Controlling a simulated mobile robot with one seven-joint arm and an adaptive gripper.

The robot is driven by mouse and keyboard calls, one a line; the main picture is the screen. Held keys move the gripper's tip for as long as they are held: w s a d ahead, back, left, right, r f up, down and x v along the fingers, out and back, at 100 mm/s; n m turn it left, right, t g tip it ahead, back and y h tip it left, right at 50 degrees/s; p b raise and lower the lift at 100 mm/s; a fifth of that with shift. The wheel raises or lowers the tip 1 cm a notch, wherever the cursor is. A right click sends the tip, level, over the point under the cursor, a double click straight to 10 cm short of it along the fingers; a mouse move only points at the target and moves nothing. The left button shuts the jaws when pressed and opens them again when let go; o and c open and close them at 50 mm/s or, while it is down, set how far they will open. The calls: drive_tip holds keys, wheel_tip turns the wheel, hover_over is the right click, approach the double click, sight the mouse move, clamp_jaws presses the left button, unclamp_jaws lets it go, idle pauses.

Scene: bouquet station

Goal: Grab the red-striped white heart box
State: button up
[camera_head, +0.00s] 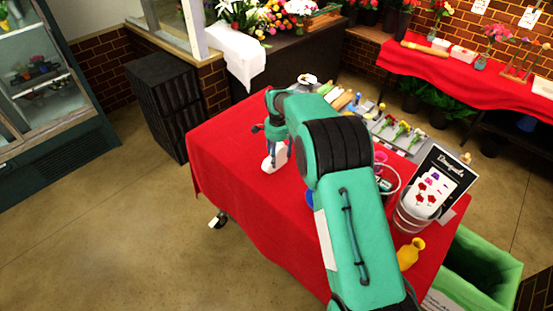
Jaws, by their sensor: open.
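A small white box (269,163) sits on the red-covered table near its left side, directly under my gripper. Its heart shape and any red stripes are too small to make out. My gripper (277,149) points down and is open at the box's upper part. I cannot tell whether the fingers touch the box or are around it. My green and black arm reaches over the table from the front and hides part of its middle.
A grey tray (392,135) with flowers and tools lies at the table's back right. A black "Bouquets" sign (455,172), a clear bucket (408,218) and a yellow vase (410,254) stand at the right. A green bin (474,271) is beside the table. The table's left front is clear.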

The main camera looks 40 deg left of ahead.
sight(278, 162)
drive_tip(key=shift+d+f, duration=0.2)
drive_tip(key=shift+f, duration=2.15)
drive_tip(key=c, duration=1.4)
drive_tip(key=shift+r, duration=0.15)
drive_tip(key=shift+a+r, duration=0.1)
drive_tip(key=shift+r, duration=1.55)
drive_tip(key=s+d, duration=0.3)
drive_tip(key=d, duration=0.1)
drive_tip(key=s+d+r, duration=0.1)
drive_tip(key=s+d, duration=0.2)
drive_tip(key=d, duration=0.1)
drive_tip(key=s+d, duration=0.3)
drive_tip(key=d, duration=0.2)
drive_tip(key=shift+s+r+b, duration=0.25)
drive_tip(key=shift+b, duration=0.1)
